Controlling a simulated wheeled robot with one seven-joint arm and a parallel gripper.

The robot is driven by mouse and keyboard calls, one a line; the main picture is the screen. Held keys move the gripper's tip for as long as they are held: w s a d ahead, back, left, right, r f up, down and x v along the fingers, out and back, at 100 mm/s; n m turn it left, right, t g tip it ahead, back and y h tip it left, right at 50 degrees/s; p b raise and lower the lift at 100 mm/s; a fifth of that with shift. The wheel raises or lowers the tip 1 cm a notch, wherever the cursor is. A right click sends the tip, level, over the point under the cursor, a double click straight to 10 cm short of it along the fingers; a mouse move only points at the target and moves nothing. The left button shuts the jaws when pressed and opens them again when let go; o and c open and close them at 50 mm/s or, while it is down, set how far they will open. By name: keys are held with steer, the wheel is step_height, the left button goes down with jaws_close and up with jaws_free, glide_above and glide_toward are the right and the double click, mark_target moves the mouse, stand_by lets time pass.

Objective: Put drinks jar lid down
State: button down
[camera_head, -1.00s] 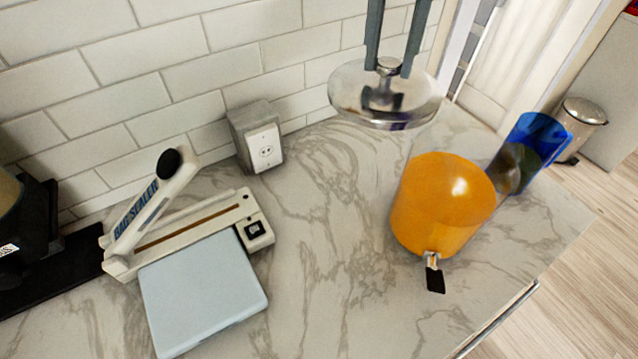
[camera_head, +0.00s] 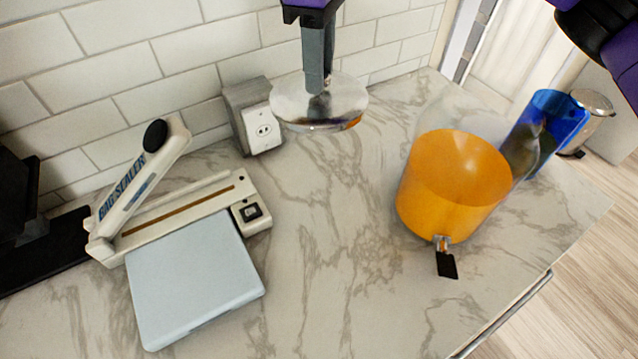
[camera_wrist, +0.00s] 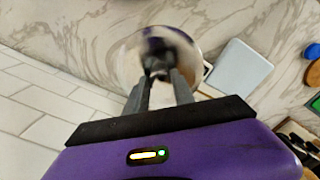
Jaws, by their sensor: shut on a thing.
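The drinks jar lid (camera_head: 345,104) is a round, shiny metal disc with a knob on top. My gripper (camera_head: 318,84) is shut on its knob and holds it roughly level, to the left of the jar and near the back wall. The wrist view shows the lid (camera_wrist: 190,48) beyond the fingertips (camera_wrist: 160,76). The drinks jar (camera_head: 455,185) is a clear vessel with orange drink and a black-handled tap at its front. It stands open on the marble counter. Whether the lid touches the counter is hard to tell.
A bag sealer (camera_head: 185,215) and a pale blue flat-topped box (camera_head: 195,280) are on the left. A grey outlet box (camera_head: 252,118) stands by the tiled wall, just left of the lid. A blue glass (camera_head: 548,125) is behind the jar. The middle counter (camera_head: 335,230) is clear.

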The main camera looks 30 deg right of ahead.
mark_target(319, 112)
steer(key=shift+n, duration=0.3)
steer(key=shift+f, duration=0.25)
step_height(319, 112, down, 20)
steer(key=shift+r+p, duration=0.25)
steer(key=shift+p, duration=0.05)
steer(key=c, duration=1.1)
jaws_free()
steer(key=shift+f, duration=0.15)
step_height(319, 112, up, 12)
steer(key=shift+r+b, duration=0.15)
steer(key=shift+b, duration=0.2)
steer(key=shift+s, duration=0.1)
